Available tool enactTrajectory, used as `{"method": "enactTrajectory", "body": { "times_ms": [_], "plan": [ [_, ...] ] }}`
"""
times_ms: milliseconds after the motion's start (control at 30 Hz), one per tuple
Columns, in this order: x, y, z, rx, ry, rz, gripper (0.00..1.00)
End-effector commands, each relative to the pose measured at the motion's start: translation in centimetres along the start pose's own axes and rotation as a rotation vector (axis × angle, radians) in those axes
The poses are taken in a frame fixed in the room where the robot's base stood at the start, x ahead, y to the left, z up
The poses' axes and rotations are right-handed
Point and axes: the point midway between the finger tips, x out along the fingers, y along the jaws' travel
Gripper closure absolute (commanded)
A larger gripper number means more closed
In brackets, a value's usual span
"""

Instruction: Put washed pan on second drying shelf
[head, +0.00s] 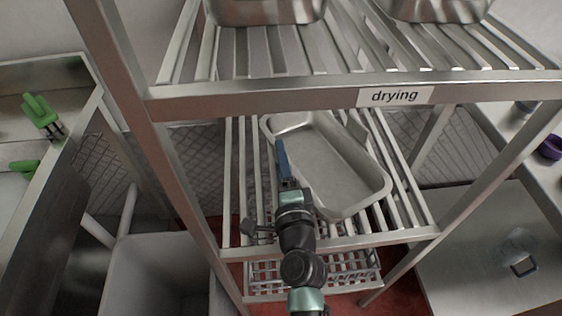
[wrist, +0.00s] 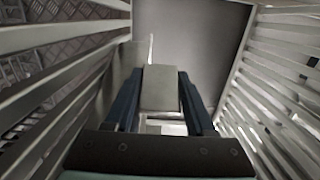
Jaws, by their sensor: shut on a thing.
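The pan (head: 335,165) is a grey metal rectangular tray with rounded corners. In the head view it lies at or just above the slats of the lower drying shelf (head: 411,207), turned slightly askew; I cannot tell whether it touches them. My gripper (head: 279,150) reaches in from the front, with its blue fingers at the pan's left side. In the wrist view, the fingers of my gripper (wrist: 158,92) are on both sides of a grey flat part of the pan (wrist: 160,88). The underside of the pan is hidden.
The upper shelf (head: 270,97), labelled "drying" (head: 395,96), holds two metal pans (head: 265,10) (head: 440,8) above my arm. Rack posts (head: 165,165) stand at both sides. A grey bin (head: 155,270) is at lower left, with green-handled tools (head: 40,110) on the left counter.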

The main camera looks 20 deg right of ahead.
Motion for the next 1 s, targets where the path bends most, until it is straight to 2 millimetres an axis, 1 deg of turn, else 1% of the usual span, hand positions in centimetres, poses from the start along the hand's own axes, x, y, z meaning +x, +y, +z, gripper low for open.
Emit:
{"method": "enactTrajectory", "body": {
  "times_ms": [33,167,200,333,367,733,867,1000],
  "plan": [
    [0.1,-0.4,-0.1,-0.004,0.002,-0.006,1.00],
    [0.1,0.0,-0.1,-0.004,0.002,-0.006,1.00],
    [0.0,0.2,0.0,0.000,0.000,0.000,0.40],
    [0.0,0.1,0.0,0.000,0.000,0.000,0.16],
    [0.0,0.1,0.0,0.000,0.000,0.000,0.15],
    [-0.2,-0.1,0.0,0.000,0.000,0.001,0.15],
    [-1.8,0.1,0.0,0.001,0.000,0.002,0.15],
    [-4.4,0.2,0.0,0.001,0.000,0.003,0.15]
  ]
}}
